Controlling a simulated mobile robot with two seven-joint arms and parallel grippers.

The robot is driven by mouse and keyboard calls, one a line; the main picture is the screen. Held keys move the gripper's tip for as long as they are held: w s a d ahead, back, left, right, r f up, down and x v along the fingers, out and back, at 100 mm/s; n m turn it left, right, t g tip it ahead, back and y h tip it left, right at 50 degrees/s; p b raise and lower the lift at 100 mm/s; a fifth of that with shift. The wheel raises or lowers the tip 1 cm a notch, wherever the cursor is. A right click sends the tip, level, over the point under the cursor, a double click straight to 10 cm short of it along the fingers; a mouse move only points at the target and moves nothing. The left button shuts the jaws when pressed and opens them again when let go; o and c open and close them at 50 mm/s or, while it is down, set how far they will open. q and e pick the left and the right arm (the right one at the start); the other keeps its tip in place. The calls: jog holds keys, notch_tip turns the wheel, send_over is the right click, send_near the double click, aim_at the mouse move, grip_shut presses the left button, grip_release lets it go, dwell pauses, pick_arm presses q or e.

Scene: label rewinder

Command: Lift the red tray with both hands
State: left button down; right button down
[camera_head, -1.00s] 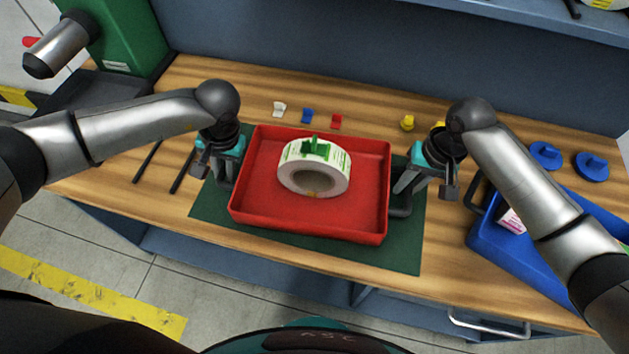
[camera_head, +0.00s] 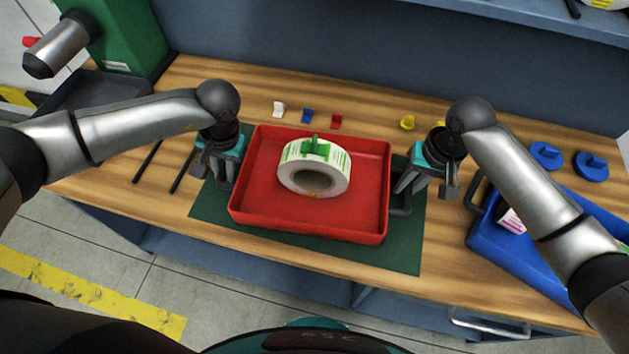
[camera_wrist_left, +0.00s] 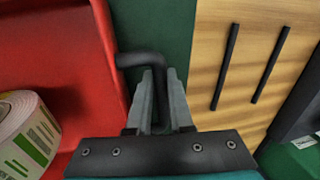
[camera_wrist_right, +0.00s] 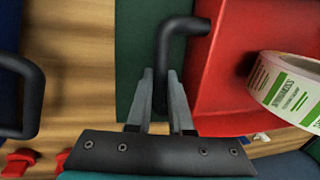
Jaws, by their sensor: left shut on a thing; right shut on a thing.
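The red tray (camera_head: 262,206) rests on a green mat (camera_head: 205,207) on the wooden bench.
A blue crate (camera_head: 490,243) with a black handle stands to the right. Blue parts (camera_head: 590,166) lie behind it. Small white, blue, red and yellow clips lie along the back. Two black rods (camera_head: 183,170) lie at left, near a green machine (camera_head: 125,35).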

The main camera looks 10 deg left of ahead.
pick_arm(q)
jog(key=shift+w+r, duration=0.1)
jog(key=shift+r, duration=0.1)
pick_arm(e)
jog(key=shift+r, duration=0.2)
